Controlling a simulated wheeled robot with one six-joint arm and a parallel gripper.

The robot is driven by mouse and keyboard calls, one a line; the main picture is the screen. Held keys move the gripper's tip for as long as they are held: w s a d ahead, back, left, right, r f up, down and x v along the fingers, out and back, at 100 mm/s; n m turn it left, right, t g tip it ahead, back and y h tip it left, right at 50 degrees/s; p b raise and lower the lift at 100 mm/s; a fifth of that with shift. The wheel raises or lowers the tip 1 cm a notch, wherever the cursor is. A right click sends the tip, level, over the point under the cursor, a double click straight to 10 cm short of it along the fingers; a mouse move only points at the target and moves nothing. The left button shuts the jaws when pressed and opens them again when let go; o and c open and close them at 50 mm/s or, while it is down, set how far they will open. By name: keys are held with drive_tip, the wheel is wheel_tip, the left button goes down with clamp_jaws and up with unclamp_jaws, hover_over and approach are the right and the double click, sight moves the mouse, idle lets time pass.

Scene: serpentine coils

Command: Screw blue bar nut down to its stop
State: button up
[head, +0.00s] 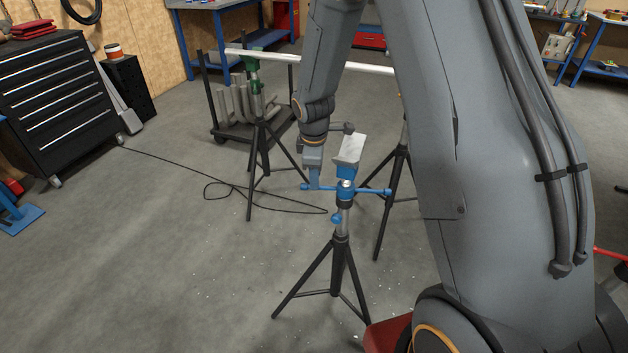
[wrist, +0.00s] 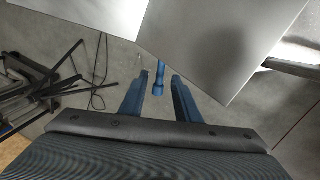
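The blue bar nut (head: 345,189) sits on a black tripod stand (head: 341,262), with its bar reaching out to left and right. A grey metal support head (head: 351,148) stands above the nut. My gripper (head: 313,184) is at the left end of the bar and partly hides it in the head view. In the wrist view my gripper (wrist: 160,76) is open, its two blue fingers apart. A blue bar end (wrist: 158,87) shows between them, with gaps on both sides. The support head's grey plates (wrist: 205,45) fill the top of the wrist view.
Another stand with a green fitting (head: 253,75) and a third dark tripod (head: 389,200) stand behind, with a long pale pipe (head: 370,68) at the back. A cart (head: 228,135) holds curved pipes. A black cable (head: 270,208) lies on the floor. Floor at front left is clear.

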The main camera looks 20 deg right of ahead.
drive_tip(key=shift+w+d+f, duration=0.1)
drive_tip(key=shift+w+f, duration=0.05)
drive_tip(key=shift+f, duration=0.5)
drive_tip(key=shift+w+f, duration=0.1)
drive_tip(key=shift+f, duration=0.55)
clamp_jaws()
